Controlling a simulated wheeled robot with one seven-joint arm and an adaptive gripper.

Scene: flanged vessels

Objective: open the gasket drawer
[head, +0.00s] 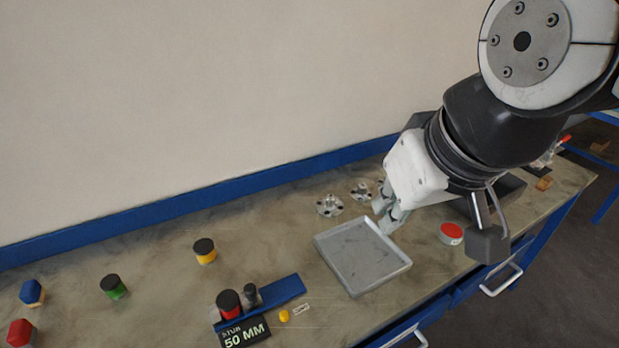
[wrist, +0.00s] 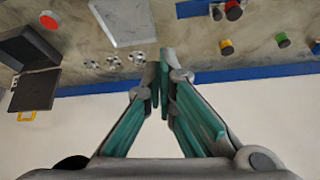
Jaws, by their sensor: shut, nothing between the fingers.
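Two blue drawer fronts show below the bench's front edge in the head view. One has a pale bar handle (head: 502,280) at the right. The other has a handle (head: 408,338) at the bottom edge, partly cut off by the frame. No label is readable on either, so I cannot tell which is the gasket drawer. Both look shut. My gripper (head: 388,217) is above the bench, behind the grey tray and away from both handles. In the wrist view my gripper (wrist: 163,78) has its fingers together with nothing between them. No drawer shows in the wrist view.
A grey tray (head: 362,254) lies mid-bench, with metal flanges (head: 330,205) behind it and a red-topped tin (head: 451,233) to its right. A 50 MM sign (head: 245,332), a blue stand and several coloured pieces are at left. An open dark case (wrist: 30,52) is near the wall.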

